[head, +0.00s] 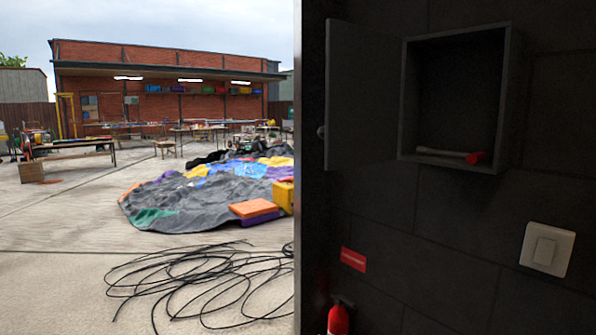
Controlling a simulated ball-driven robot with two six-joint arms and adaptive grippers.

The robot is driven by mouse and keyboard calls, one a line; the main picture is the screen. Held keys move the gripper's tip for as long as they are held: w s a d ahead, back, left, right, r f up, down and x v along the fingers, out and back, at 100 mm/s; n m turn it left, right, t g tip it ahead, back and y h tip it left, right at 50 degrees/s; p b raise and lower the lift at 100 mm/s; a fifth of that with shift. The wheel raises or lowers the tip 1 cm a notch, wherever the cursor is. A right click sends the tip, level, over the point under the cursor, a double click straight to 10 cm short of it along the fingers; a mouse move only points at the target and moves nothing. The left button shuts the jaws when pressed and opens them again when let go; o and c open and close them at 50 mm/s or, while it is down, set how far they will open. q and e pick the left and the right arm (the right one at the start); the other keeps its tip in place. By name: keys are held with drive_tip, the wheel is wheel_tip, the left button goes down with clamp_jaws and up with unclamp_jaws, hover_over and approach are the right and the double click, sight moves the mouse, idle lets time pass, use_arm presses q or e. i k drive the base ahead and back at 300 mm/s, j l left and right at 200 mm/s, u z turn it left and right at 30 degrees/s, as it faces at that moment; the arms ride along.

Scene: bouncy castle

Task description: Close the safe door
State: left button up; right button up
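The safe (508,100) is a dark grey box on the dark tiled wall at the right of the head view. Its door (362,95) stands wide open, swung out to the left of the box. A round knob (321,131) shows at the door's left edge. Inside the safe, a pale stick-like object with a red end (475,157) lies on the floor of the box. Neither of my grippers is in view.
A white light switch (547,249) is on the wall at lower right. A small red sign (353,259) and a red extinguisher-like object (338,320) are below the safe. At left lie looped black cables (200,280) and a deflated colourful castle (190,205) on concrete.

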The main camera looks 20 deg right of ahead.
sight(363, 65)
drive_tip(key=i+z, duration=0.15)
drive_tip(key=z, duration=1.25)
drive_tip(key=i+j+z, duration=0.15)
drive_tip(key=j+z, duration=0.7)
drive_tip(key=j, duration=0.15)
drive_tip(key=j+z, duration=0.4)
drive_tip(key=j, duration=0.2)
drive_tip(key=k+j+z, duration=0.1)
drive_tip(key=j, duration=1.3)
